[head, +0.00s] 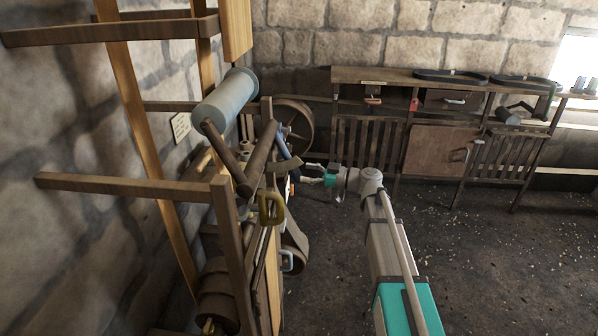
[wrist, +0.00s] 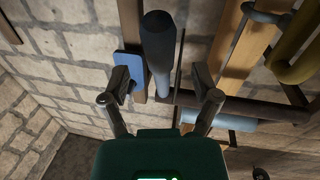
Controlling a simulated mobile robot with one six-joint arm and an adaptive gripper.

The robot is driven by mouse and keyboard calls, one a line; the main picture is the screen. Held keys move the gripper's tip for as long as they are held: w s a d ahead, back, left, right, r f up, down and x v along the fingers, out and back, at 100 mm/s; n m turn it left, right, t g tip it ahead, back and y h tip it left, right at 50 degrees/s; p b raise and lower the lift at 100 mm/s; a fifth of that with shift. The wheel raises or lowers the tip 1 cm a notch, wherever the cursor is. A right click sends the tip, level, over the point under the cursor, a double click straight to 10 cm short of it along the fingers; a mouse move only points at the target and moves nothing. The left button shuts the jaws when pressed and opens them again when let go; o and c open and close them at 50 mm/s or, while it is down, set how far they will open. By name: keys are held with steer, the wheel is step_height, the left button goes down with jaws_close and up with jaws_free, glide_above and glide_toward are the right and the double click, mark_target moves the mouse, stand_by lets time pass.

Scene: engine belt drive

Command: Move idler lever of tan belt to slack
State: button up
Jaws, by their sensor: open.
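My gripper (head: 311,173) reaches from the right to the upper part of the belt drive in the head view. In the wrist view its two dark fingers (wrist: 160,88) are spread, one on each side of a dark round-ended lever (wrist: 158,42). I cannot tell whether either finger touches it. A blue plate (wrist: 128,66) is beside the left finger. In the head view a slanted blue-grey bar (head: 287,142) is near my gripper; I cannot tell if it is the same lever. The tan belt cannot be picked out clearly, so I cannot confirm which lever is its idler.
A pale roller (head: 226,98) sits above. Wooden posts and rails (head: 125,184) crowd the left. A workbench (head: 437,146) stands along the back wall; the floor (head: 480,255) at right is open.

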mark_target(295, 171)
steer(key=shift+x, duration=2.05)
jaws_close()
